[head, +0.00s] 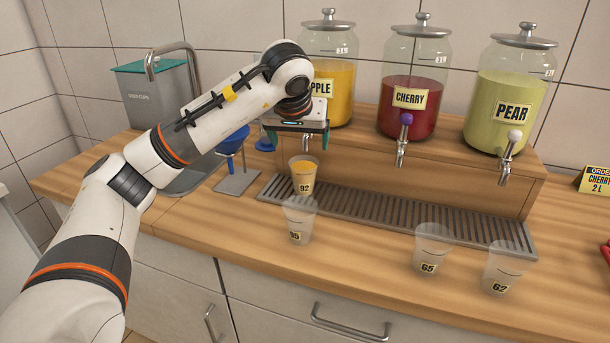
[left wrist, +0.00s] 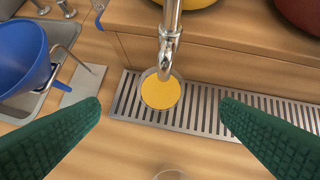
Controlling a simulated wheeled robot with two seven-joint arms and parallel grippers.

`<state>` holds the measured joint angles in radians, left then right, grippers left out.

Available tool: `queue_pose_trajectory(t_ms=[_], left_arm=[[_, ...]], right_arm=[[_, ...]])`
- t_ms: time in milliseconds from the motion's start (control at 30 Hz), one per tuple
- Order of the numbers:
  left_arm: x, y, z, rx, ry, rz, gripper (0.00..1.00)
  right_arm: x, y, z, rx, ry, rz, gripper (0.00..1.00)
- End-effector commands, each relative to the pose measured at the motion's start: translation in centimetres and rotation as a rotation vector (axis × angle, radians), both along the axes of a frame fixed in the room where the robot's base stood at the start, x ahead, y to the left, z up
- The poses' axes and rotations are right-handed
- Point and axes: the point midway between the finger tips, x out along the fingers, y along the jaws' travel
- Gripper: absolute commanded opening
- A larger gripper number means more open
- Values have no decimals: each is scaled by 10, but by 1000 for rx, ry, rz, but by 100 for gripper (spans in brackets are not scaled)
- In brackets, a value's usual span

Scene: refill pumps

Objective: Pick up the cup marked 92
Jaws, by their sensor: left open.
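The cup marked 92 (head: 302,181) holds orange-yellow liquid and stands upright on the drip grate, below the apple jar's tap. In the left wrist view the cup (left wrist: 160,92) shows from above, below the tap and between my fingers, not touching either. My left gripper (head: 297,137) is open and empty, above and near the cup. Its two green fingers (left wrist: 161,104) spread wide to either side in the left wrist view. My right gripper is not in view.
Empty cups stand in front: 95 (head: 299,222) close before cup 92, 65 (head: 432,252) and 62 (head: 502,268) to the right. The metal tap (left wrist: 169,40) hangs over cup 92. A blue funnel (head: 232,143) stands left. Cherry (head: 410,110) and pear (head: 510,100) jars stand right.

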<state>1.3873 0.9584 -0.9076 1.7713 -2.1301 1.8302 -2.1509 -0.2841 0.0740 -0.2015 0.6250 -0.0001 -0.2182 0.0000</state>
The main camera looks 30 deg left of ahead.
Motion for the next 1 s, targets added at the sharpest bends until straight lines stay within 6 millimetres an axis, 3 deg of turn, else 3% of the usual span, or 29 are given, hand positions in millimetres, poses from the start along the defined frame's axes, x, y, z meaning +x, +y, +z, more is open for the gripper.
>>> queue_pose_trajectory(t_ms=[100,200,367,567,733,1000], left_arm=[[10,5,-19,-2,3,1,86],[17,7,-29,-3,2,0,86],[22,9,-38,-4,1,-1,86],[34,15,-63,-4,4,0,86],[43,19,-77,-4,0,-1,86],[44,20,-79,-5,-1,-2,83]], right_arm=[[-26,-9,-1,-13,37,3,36],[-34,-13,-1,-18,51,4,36],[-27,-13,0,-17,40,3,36],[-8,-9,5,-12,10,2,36],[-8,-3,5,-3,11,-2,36],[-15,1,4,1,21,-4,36]])
